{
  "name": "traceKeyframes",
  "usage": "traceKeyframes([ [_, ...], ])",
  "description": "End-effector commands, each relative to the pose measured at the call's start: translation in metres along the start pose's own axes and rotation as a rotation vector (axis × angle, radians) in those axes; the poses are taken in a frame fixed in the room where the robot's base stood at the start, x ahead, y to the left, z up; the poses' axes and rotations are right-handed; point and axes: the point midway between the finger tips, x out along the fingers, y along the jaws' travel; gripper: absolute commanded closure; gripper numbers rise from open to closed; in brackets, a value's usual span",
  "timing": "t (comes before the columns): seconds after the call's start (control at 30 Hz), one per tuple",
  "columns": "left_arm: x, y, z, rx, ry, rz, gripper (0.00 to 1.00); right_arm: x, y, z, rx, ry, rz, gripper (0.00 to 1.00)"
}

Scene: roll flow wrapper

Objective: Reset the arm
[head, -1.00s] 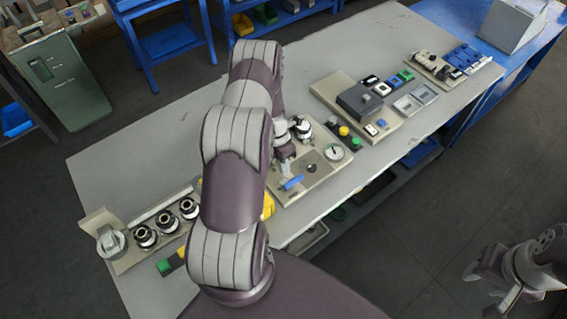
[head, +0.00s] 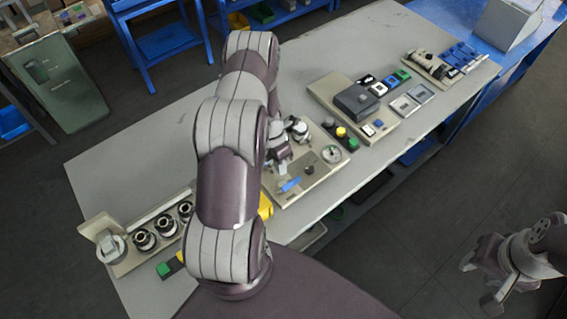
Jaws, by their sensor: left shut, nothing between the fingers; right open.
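My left arm reaches across the middle of the head view, over the workbench. Its gripper (head: 282,167) is shut and empty, just above the beige fixture plate (head: 318,178), close to a blue handle (head: 290,184). My arm hides part of the plate and the bench behind it. My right gripper (head: 481,284) is open and empty at the lower right, over the floor and off the bench.
A beige rack with several black-and-silver rollers (head: 143,240) stands at the bench's left end. A grey-box fixture (head: 358,102) and a blue-part tray (head: 462,58) lie toward the right end. The bench top (head: 120,165) is bare at left.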

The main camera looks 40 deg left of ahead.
Motion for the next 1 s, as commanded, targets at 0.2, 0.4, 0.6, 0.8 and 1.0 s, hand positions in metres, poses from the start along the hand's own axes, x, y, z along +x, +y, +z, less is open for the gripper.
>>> traceKeyframes([
  [0.2, -0.051, -0.008, 0.000, 0.003, -0.005, 0.007, 1.00, 0.018, 0.000, 0.002, 0.000, 0.000, 0.000, 0.57],
  [0.4, -0.089, -0.018, 0.000, 0.003, -0.003, 0.004, 1.00, 0.026, 0.000, 0.003, 0.000, 0.000, 0.000, 0.57],
  [0.6, -0.101, -0.021, -0.001, 0.001, -0.001, 0.002, 1.00, 0.027, 0.000, 0.003, 0.000, 0.000, 0.000, 0.57],
  [0.8, -0.101, -0.021, -0.001, 0.057, -0.001, 0.003, 1.00, 0.027, 0.000, 0.003, 0.000, 0.000, 0.000, 0.57],
  [1.0, -0.093, -0.034, -0.026, 0.846, 0.056, 0.017, 1.00, 0.030, 0.000, 0.003, 0.000, 0.000, 0.000, 0.57],
])
